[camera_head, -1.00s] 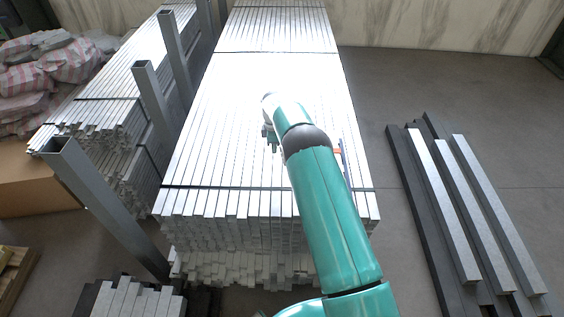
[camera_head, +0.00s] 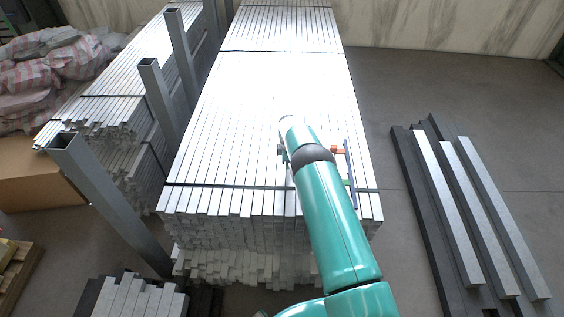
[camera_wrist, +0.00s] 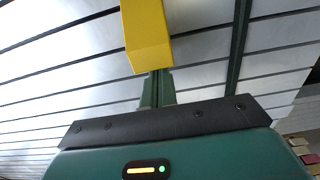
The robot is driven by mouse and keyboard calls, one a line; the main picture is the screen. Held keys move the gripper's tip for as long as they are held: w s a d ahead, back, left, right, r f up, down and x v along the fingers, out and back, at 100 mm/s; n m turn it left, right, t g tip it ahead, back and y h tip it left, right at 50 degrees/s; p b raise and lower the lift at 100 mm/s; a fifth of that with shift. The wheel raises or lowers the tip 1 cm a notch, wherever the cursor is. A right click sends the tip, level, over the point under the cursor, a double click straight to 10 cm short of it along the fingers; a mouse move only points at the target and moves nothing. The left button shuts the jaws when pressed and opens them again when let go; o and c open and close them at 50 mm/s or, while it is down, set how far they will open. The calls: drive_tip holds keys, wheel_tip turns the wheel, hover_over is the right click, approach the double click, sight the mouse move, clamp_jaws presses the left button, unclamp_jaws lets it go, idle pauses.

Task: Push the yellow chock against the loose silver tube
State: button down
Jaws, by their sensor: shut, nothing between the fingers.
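The yellow chock (camera_wrist: 146,36) shows in the wrist view on top of the stacked silver tubes, just beyond my fingertips. My gripper (camera_wrist: 157,75) is shut and empty, its tips at or very near the chock's near end; I cannot tell if they touch. In the head view my own arm hides the chock and most of my gripper. The top of the silver tube stack (camera_head: 270,95) is bright and glaring. I cannot tell which tube is the loose one.
A dark strap (camera_wrist: 238,45) crosses the tubes right of the chock. A thin blue bar (camera_head: 350,170) and an orange piece (camera_head: 338,149) are right of my arm. Upright grey posts (camera_head: 105,200) stand left of the stack. Dark and silver beams (camera_head: 460,215) lie on the floor at right.

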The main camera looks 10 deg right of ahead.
drive_tip(key=shift+d, duration=0.2)
drive_tip(key=d, duration=0.3)
drive_tip(key=s+d, duration=0.1)
drive_tip(key=d, duration=0.2)
drive_tip(key=shift+s+d, duration=0.15)
drive_tip(key=shift+s, duration=0.05)
drive_tip(key=shift+a, duration=0.4)
drive_tip(key=a, duration=0.3)
drive_tip(key=shift+w+a, duration=0.15)
drive_tip(key=shift+w, duration=0.25)
wheel_tip(320, 180, up, 10)
drive_tip(key=shift+r, duration=0.1)
drive_tip(key=shift+r, duration=0.1)
